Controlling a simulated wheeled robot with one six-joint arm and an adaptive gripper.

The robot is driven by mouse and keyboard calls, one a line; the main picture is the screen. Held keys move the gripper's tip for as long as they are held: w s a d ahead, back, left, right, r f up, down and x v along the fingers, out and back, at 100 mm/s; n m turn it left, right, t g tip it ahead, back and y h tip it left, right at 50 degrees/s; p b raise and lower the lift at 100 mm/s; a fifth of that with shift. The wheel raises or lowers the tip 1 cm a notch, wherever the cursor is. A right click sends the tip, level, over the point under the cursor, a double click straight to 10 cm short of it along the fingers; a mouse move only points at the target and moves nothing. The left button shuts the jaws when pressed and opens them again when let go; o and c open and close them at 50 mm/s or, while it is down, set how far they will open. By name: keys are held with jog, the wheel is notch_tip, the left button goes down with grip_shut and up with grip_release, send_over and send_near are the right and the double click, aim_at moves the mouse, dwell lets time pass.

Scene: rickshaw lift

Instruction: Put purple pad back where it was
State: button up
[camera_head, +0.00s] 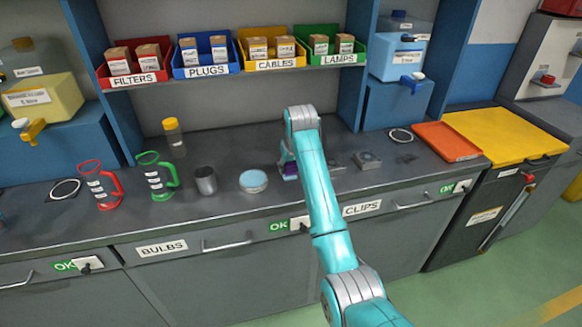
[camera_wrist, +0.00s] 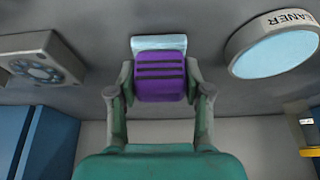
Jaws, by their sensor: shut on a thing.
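The purple pad (camera_wrist: 160,88) with dark stripes is between the two fingers of my gripper (camera_wrist: 160,72) in the wrist view. The fingers press on its left and right sides. A pale blue strip (camera_wrist: 158,43) shows just beyond the pad's upper edge; I cannot tell whether it is part of the pad or lies under it. In the head view, a small bit of the purple pad (camera_head: 290,177) shows by my gripper (camera_head: 288,164), low over the grey counter (camera_head: 225,157). My arm hides most of that spot. I cannot tell whether the pad touches the counter.
A round pale-blue-topped tin (camera_head: 253,181) stands left of my gripper; a grey block with a round face (camera_head: 368,160) is to the right. A metal cup (camera_head: 205,181), green jug (camera_head: 157,176) and red jug (camera_head: 100,185) stand farther left. An orange tray (camera_head: 447,141) is at right.

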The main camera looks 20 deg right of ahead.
jog(key=shift+f, duration=0.25)
jog(key=o, duration=1.2)
jog(key=shift+r, duration=0.15)
jog(key=v, duration=1.2)
